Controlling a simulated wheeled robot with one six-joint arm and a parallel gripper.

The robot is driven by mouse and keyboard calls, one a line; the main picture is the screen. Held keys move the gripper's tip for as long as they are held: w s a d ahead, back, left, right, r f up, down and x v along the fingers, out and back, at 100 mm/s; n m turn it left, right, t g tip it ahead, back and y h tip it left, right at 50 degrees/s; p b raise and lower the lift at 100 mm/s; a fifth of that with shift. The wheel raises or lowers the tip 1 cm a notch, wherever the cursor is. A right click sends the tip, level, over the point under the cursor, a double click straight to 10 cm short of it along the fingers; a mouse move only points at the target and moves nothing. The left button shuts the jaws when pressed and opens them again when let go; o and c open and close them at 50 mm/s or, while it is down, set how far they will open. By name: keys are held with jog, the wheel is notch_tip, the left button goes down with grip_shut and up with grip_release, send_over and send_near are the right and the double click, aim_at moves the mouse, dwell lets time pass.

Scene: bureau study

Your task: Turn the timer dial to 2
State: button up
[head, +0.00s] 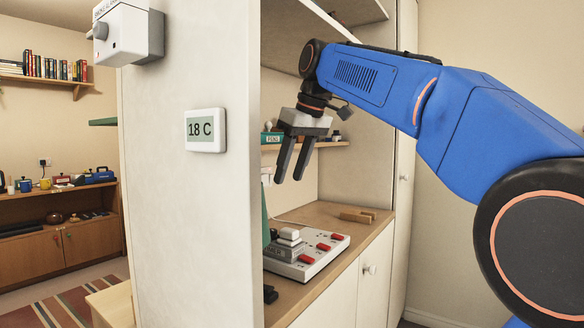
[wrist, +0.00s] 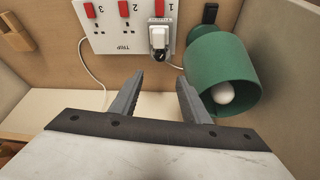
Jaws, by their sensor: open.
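I cannot make out a timer dial for certain in either view. The white power strip (head: 315,262) lies on the wooden worktop in the head view, with red switches. In the wrist view the power strip (wrist: 110,37) shows upside down, with switches numbered 1, 2 and 3 and the word TRIP. A white and grey plug-in block (wrist: 158,39) sits at position 1; no dial marks are readable on it. My gripper (head: 288,179) is open and empty, pointing down above the worktop, apart from the strip. Its two fingers (wrist: 158,78) show in the wrist view with nothing between them.
A green lamp shade (wrist: 222,70) with a white bulb stands beside the strip. A wooden block (head: 357,215) lies farther back on the worktop (head: 340,240). A wall panel edge stands left of the niche, bearing an 18 C display (head: 205,130) and a white box with a knob (head: 128,35).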

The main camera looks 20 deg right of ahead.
aim_at(272, 230)
jog(key=shift+s+d+r, duration=0.1)
jog(key=shift+s+r, duration=0.05)
jog(key=shift+r, duration=0.3)
jog(key=w+a+f+n, duration=0.1)
jog(key=w+f, duration=0.1)
jog(key=f, duration=0.3)
jog(key=w+a+f+n+y, duration=0.1)
jog(key=w+f+n, duration=0.1)
jog(key=f, duration=0.3)
jog(key=w+f+n+g, duration=0.1)
jog(key=w+f, duration=0.1)
jog(key=f, duration=0.4)
jog(key=shift+a+f, duration=0.1)
jog(key=shift+a, duration=0.3)
jog(key=shift+c, duration=0.7)
jog(key=c, duration=0.9)
